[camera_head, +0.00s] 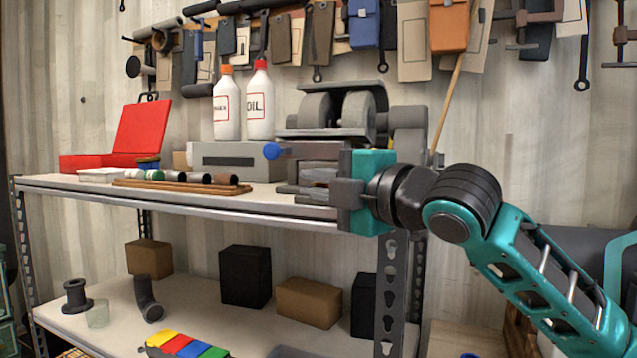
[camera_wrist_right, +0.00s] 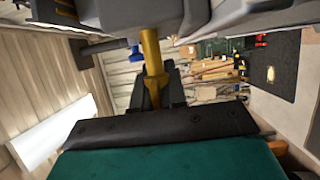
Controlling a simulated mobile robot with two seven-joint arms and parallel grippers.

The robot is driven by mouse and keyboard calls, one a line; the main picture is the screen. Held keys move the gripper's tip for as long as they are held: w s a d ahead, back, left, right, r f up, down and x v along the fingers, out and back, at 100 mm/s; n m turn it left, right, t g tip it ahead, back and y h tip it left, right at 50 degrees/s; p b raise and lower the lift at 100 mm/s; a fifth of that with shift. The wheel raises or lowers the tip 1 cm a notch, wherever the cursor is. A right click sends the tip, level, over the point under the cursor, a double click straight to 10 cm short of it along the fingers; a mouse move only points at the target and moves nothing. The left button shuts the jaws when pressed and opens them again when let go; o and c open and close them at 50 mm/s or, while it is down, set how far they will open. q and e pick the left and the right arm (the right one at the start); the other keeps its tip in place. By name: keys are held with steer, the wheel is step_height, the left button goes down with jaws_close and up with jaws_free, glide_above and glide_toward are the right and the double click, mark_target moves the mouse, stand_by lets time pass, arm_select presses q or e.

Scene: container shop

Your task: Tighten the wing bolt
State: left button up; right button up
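My right gripper (camera_head: 312,190) reaches in from the right, its teal body beside the shelf's right post and its fingers pointing left at a grey vise-like machine (camera_head: 330,150). A blue knob (camera_head: 272,151) sticks out of the machine's left side, and blue also shows in the wrist view (camera_wrist_right: 136,50). In the wrist view a yellow, brass-like upright part (camera_wrist_right: 152,68) stands in line with the dark fingers (camera_wrist_right: 155,92), close to them. I cannot tell whether they touch or grip it. No wing bolt can be made out clearly. My left gripper is not in view.
The upper shelf (camera_head: 75,184) holds a red open case (camera_head: 140,130), two white bottles (camera_head: 259,105), a grey box (camera_head: 225,160) and a row of small cylinders. Tools hang on the wall behind. The lower shelf holds boxes, a pipe elbow and coloured blocks (camera_head: 185,345).

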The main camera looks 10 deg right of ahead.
steer(key=o, duration=0.4)
steer(key=shift+w+d, duration=0.15)
steer(key=shift+d, duration=0.1)
steer(key=shift+c, duration=0.2)
steer(key=shift+a, duration=0.1)
steer(key=v, duration=1.3)
